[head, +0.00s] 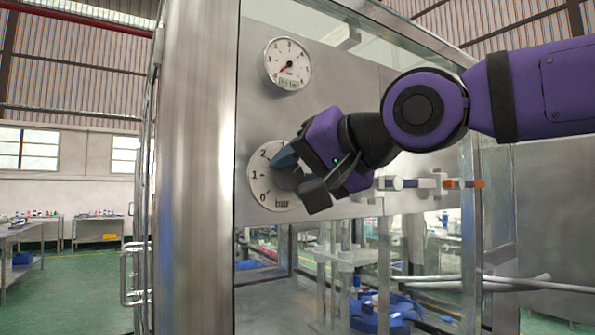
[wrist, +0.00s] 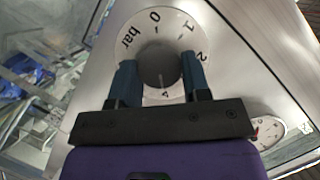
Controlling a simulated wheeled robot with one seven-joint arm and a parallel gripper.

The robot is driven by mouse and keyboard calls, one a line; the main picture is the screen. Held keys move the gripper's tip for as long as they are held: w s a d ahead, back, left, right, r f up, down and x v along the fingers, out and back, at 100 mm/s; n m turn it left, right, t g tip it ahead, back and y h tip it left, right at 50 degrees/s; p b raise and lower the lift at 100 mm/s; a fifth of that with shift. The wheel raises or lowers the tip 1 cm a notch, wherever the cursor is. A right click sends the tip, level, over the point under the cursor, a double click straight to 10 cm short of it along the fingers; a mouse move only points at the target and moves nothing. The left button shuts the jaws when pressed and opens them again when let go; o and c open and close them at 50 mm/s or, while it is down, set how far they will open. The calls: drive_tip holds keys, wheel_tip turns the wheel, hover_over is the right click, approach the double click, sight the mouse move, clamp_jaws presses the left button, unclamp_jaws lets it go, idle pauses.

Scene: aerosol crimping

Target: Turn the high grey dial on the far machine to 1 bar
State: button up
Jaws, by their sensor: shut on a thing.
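The high grey dial has a round white scale plate (head: 258,186) on the machine's steel panel, marked 0, 1, 2 and "bar" in the head view. My gripper (head: 287,172) reaches in from the right, its dark fingers over the dial. In the wrist view, the grey knob (wrist: 160,64) sits between the two blue-grey fingers of my gripper (wrist: 160,82), which is shut on it. The scale plate (wrist: 176,24) shows 0, 1, 2 and 4 around it there. The knob's pointer is not clear, so its setting cannot be told.
A round white gauge (head: 288,63) with a red needle pointing lower left sits above the dial. A broad steel post (head: 190,180) stands left of the panel. Glass panes surround the machine. Small valves (head: 440,183) with an orange end stick out right of my gripper.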

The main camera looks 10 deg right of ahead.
drive_tip(key=n+h, duration=0.3)
drive_tip(key=n, duration=0.1)
drive_tip(key=shift+a+r, duration=0.1)
drive_tip(key=n, duration=0.1)
drive_tip(key=n+t+h, duration=0.1)
drive_tip(key=shift+s+a+n+h, duration=0.1)
drive_tip(key=shift+a+n+h, duration=0.05)
drive_tip(key=shift+n+h, duration=0.15)
drive_tip(key=n+h, duration=0.1)
drive_tip(key=n, duration=0.1)
drive_tip(key=shift+a+n+t+h, duration=0.1)
drive_tip(key=shift+n+t+h, duration=0.2)
drive_tip(key=n+t+h, duration=0.1)
drive_tip(key=n, duration=0.1)
drive_tip(key=n+t+h, duration=0.1)
drive_tip(key=n, duration=0.1)
drive_tip(key=shift+s+a, duration=0.1)
drive_tip(key=n, duration=0.2)
drive_tip(key=n+t, duration=0.1)
drive_tip(key=n, duration=0.1)
drive_tip(key=n+t+h, duration=0.1)
drive_tip(key=shift+a+f+n, duration=0.15)
drive_tip(key=shift+f+n, duration=0.25)
drive_tip(key=shift+t, duration=0.3)
